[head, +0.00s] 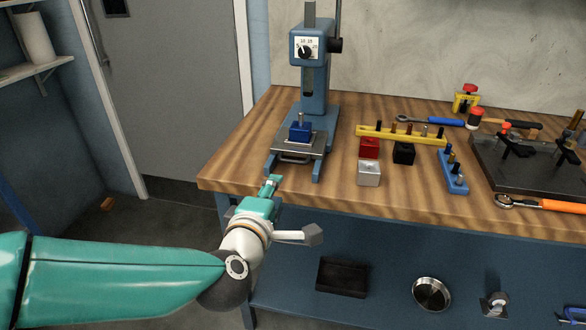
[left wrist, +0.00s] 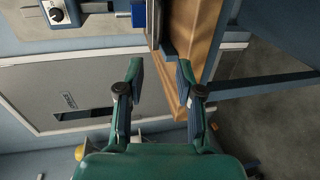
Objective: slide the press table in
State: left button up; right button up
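The press table is a grey metal plate (head: 316,146) with a bar handle (head: 295,158) at its front edge. It sits low in the blue press (head: 313,82) on the workbench and juts forward from the column. A blue block (head: 300,132) with a metal pin stands on it. My left gripper (head: 270,182) is just in front of the bench edge, below and left of the handle, and apart from it. In the left wrist view my left gripper (left wrist: 158,70) is open and empty, with the blue block (left wrist: 138,14) beyond it. My right gripper is not in view.
Right of the press stand a yellow rack (head: 400,134), a red block (head: 369,147), a silver block (head: 368,173) and a black block (head: 404,153). A blue holder (head: 453,172) lies farther right. The bench front edge (head: 400,218) is close to my left arm. A lower shelf holds a black tray (head: 342,277).

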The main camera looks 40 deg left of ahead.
pick_arm(q)
jog(key=p, duration=0.8)
send_near(293, 162)
jog(key=p+x, duration=0.1)
jog(key=x, duration=0.9)
jog(key=shift+w+a+f+p, duration=0.2)
jog(key=shift+w+p, duration=0.05)
jog(key=shift+p, duration=0.05)
grip_shut()
